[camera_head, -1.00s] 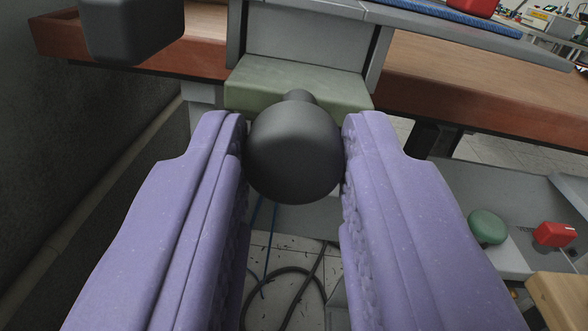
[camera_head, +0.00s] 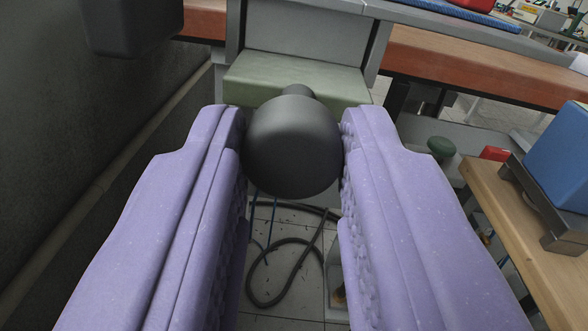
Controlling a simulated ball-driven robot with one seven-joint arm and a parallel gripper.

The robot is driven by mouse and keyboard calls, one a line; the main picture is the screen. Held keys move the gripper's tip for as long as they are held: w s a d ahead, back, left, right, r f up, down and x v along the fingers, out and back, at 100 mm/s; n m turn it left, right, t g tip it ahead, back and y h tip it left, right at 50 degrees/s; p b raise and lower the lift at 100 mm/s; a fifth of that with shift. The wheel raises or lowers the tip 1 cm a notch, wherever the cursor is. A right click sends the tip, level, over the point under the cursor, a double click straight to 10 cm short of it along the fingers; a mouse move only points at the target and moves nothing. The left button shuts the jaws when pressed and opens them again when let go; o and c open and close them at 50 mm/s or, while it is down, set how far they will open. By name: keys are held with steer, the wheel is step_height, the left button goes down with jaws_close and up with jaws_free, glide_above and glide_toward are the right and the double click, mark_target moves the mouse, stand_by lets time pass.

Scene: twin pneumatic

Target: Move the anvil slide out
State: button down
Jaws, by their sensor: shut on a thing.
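The anvil slide (camera_head: 297,75) is a pale green block that shows in the head camera view below a grey frame (camera_head: 305,30). A round dark grey knob (camera_head: 292,148) stands out from its front toward me. My gripper (camera_head: 293,140) has two purple padded fingers, shut on the knob from its left and right sides. The knob hides part of the slide's front. The slide's rear end is not visible under the frame.
A dark block (camera_head: 130,25) hangs at the upper left beside a dark wall. A brown bench edge (camera_head: 480,70) runs behind. A wooden top (camera_head: 520,240) with a blue box (camera_head: 560,155) stands close on the right. A black cable (camera_head: 290,285) lies on the tiled floor below.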

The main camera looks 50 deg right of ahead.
steer(key=c, duration=0.8)
jaws_free()
steer(key=shift+c, duration=0.2)
steer(key=p+v, duration=0.1)
steer(key=v, duration=0.6)
steer(key=shift+s+a+p, duration=0.2)
steer(key=shift+a+p, duration=0.1)
steer(key=shift+p, duration=0.05)
